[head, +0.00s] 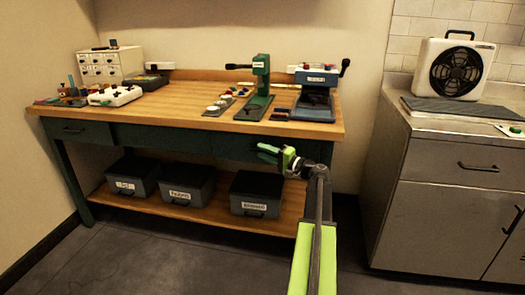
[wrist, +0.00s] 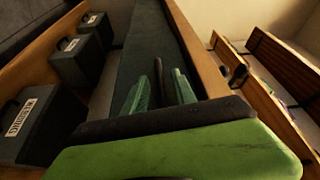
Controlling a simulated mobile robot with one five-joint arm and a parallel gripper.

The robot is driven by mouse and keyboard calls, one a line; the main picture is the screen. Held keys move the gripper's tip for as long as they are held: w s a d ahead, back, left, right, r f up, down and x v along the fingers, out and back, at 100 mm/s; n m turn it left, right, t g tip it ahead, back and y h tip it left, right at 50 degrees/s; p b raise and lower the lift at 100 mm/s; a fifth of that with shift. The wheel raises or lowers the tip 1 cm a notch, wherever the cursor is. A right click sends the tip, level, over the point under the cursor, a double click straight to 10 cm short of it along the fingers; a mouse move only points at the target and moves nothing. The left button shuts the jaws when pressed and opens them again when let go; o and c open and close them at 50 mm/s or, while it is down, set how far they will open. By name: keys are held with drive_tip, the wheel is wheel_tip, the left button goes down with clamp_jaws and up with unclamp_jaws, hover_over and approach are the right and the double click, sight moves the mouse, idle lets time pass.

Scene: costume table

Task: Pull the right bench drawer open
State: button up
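The workbench (head: 180,117) has a wooden top and dark green drawer fronts. The right bench drawer (head: 232,145) looks closed, flush with the front; its handle is hidden behind my gripper in the head view. My gripper (head: 272,152) is in front of this drawer. In the wrist view the drawer front (wrist: 150,30) runs up the picture, and a dark bar handle (wrist: 158,72) shows between the two green fingers of my gripper (wrist: 160,92). The fingers are apart, one on each side of the handle, with gaps visible; I cannot tell whether they touch it.
Several dark labelled bins (head: 255,194) stand on the lower shelf (head: 215,217). A green press (head: 258,90) and a blue machine (head: 315,95) stand on the benchtop above the drawer. A grey cabinet (head: 440,200) is at the right. The floor (head: 150,260) in front is clear.

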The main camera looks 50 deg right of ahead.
drive_tip(key=shift+w+a, duration=0.1)
drive_tip(key=shift+w, duration=0.55)
clamp_jaws()
idle(0.9)
